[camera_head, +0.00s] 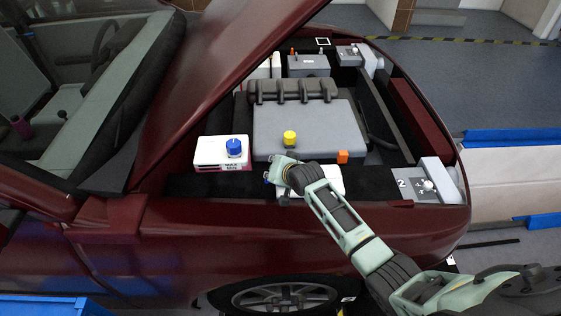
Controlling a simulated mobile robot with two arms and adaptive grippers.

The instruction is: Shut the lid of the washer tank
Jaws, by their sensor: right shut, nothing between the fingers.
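My right gripper (275,174) is over the near side of the engine bay, its arm coming in from the lower right. It is shut with nothing seen in it. A white tank (328,184) lies under and behind this gripper and is partly covered by it. A small blue patch shows at the fingertips; I cannot tell whether it is part of a lid. To the left stands another white tank (205,152) marked MAX and MIN, with a blue cap (234,148) on top. I cannot tell for sure which is the washer tank. My left gripper is not in view.
The raised dark red hood (225,75) slants over the left of the bay. The grey engine cover (330,125) has a yellow cap (290,138) and an orange part (342,156). A grey headlight block (415,185) is at the right. The red fender (240,225) runs along the front.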

